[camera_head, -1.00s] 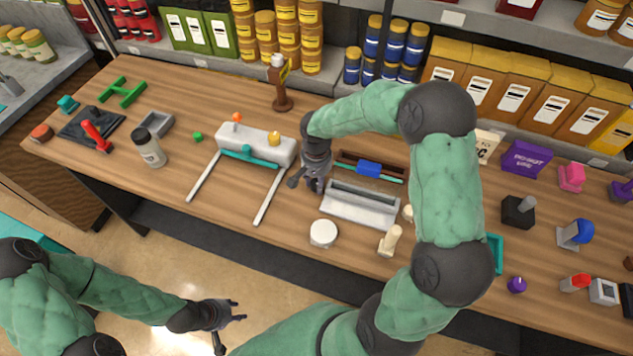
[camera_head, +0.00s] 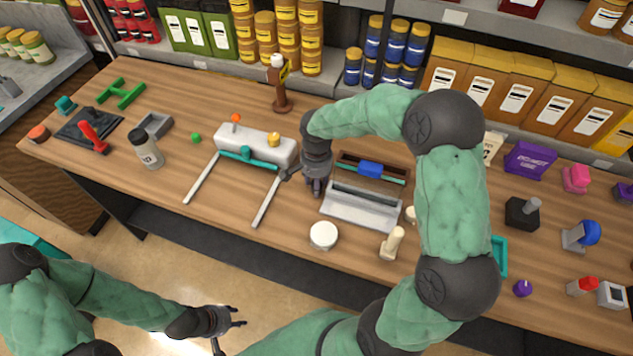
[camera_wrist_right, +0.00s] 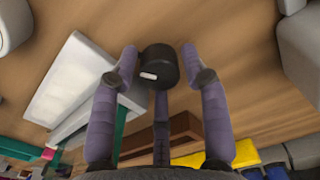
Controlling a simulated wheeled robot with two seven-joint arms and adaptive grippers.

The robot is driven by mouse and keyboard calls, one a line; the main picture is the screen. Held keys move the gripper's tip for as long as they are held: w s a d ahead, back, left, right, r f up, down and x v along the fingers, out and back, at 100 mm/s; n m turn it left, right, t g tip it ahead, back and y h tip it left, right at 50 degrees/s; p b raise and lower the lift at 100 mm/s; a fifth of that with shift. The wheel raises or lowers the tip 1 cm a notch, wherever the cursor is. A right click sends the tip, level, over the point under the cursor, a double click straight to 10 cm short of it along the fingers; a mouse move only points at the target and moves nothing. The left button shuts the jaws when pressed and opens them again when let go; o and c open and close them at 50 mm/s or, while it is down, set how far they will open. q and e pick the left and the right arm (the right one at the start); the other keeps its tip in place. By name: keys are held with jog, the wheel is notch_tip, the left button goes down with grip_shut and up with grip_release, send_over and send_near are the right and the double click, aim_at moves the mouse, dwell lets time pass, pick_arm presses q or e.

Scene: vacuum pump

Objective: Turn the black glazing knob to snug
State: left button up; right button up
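The black knob (camera_wrist_right: 158,66) is a short dark cylinder with a small white mark, seen in the right wrist view. My right gripper (camera_wrist_right: 160,58) is open, with one finger on each side of the knob and a third finger below it in the picture. Small gaps seem to show between the side fingertips and the knob; contact is unclear. In the head view my right gripper (camera_head: 308,182) points down at the bench between the white clamp fixture and the grey tray, and hides the knob. My left gripper (camera_head: 232,316) is open and empty, in front of the bench above the floor.
The white fixture (camera_head: 262,147) with its teal bar and two rails stands left of my right gripper. The grey tray (camera_head: 365,208) and a brown rack (camera_head: 346,160) with a blue block are close on the right. A white round jar (camera_head: 323,235) stands near the front edge.

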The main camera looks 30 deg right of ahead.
notch_tip(320, 180, up, 12)
dwell(0.6)
dwell(0.4)
